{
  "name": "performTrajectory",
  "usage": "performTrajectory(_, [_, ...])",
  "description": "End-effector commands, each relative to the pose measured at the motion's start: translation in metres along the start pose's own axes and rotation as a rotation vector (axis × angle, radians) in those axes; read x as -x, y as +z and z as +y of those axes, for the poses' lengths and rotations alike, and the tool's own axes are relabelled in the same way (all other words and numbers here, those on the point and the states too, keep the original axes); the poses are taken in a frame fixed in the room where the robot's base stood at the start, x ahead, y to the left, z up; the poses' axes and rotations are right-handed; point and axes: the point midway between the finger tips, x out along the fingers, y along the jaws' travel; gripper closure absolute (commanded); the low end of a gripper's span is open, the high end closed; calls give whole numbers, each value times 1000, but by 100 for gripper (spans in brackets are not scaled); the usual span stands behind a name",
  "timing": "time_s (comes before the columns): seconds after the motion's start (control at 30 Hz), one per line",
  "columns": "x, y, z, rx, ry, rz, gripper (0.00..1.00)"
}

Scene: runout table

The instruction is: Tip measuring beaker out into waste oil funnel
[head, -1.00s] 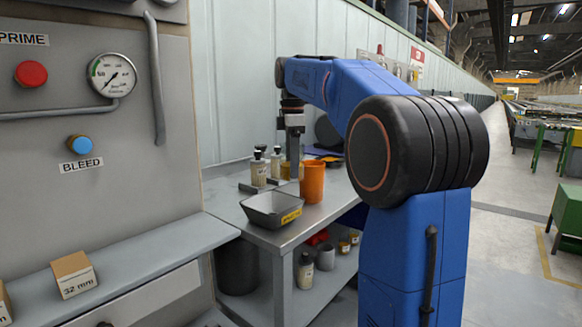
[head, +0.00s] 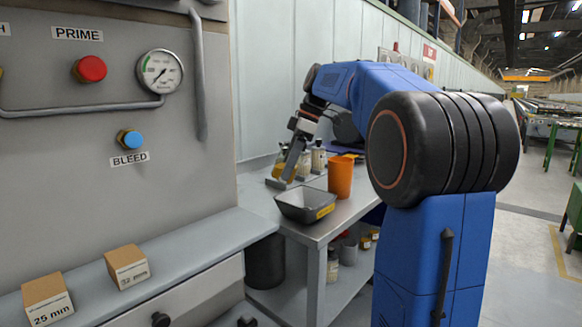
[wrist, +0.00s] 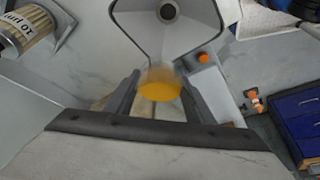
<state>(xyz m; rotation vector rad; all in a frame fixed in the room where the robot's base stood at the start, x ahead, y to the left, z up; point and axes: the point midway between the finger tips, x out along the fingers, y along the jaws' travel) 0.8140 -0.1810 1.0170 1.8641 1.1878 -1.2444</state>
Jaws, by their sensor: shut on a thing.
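My gripper (head: 290,168) is shut on the measuring beaker and tilted, with its fingers slanting down to the left in the head view. In the wrist view, the clear beaker (wrist: 160,85) holds yellow-orange liquid between the two fingers (wrist: 160,98); its outline is blurred. In the head view the beaker (head: 284,173) is partly hidden by the fingers. The waste oil funnel (head: 305,204), a dark grey open basin with a yellow label, stands at the bench's front. In the wrist view the funnel (wrist: 130,14) shows a round drain hole, just beyond the beaker.
An orange cup (head: 340,177) stands right of the funnel. Small boxes (head: 127,266) sit on the left ledge. The bench (head: 345,212) has bare front surface.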

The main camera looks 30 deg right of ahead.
Motion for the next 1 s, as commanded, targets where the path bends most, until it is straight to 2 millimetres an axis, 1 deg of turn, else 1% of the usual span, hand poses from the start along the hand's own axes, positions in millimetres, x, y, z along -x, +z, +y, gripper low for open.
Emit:
performTrajectory(0.23, [-3, -7, 0, -5, 2, 216, 74])
performTrajectory(0.8, [11, -18, 0, -3, -1, 715, 74])
performTrajectory(1.0, [14, -20, 0, -1, 1, 823, 74])
